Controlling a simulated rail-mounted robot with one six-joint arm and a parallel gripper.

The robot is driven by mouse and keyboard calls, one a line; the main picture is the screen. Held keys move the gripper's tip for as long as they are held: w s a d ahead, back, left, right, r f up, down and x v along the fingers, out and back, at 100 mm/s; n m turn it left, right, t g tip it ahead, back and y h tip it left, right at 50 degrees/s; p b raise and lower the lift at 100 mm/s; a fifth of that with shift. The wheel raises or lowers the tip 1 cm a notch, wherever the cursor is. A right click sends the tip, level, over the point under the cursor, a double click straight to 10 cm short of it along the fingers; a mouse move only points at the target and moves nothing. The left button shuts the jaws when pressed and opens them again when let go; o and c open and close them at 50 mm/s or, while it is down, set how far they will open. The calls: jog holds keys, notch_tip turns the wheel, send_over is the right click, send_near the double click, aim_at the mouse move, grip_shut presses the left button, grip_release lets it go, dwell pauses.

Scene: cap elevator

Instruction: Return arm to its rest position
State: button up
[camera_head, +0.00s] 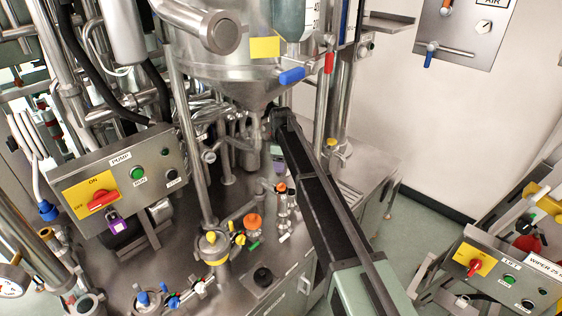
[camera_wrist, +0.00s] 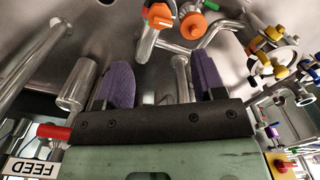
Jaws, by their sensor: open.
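My gripper (camera_wrist: 162,75) shows in the wrist view as two purple-padded fingers standing well apart on a black bar. It is open, and nothing is held between the fingers. A steel pipe (camera_wrist: 181,80) shows behind the gap; I cannot tell how close it is. In the head view my arm reaches from the bottom right up toward the outlet of the steel hopper (camera_head: 238,84). The fingertips are not clear in that view.
Pipes and valves with orange knobs (camera_wrist: 160,14) crowd the wrist view. The pump panel (camera_head: 125,180) stands left of my arm. A blue-handled valve (camera_head: 291,75) and red handle (camera_head: 328,63) are near the hopper. The lift panel (camera_head: 495,270) is at right. Floor between is clear.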

jog(key=s+d+f+m+b, duration=0.4)
jog(key=s+d, duration=0.4)
jog(key=s, duration=0.4)
jog(key=s+d+f+m+b, duration=0.4)
jog(key=s+d+m, duration=0.3)
jog(key=s, duration=0.5)
jog(key=s+d+f+m+b, duration=0.3)
jog(key=s+d, duration=0.5)
jog(key=s, duration=0.4)
jog(key=shift+s+d+f+m+b, duration=0.2)
jog(key=shift+d+f+m+b, duration=0.2)
jog(key=shift+m, duration=0.8)
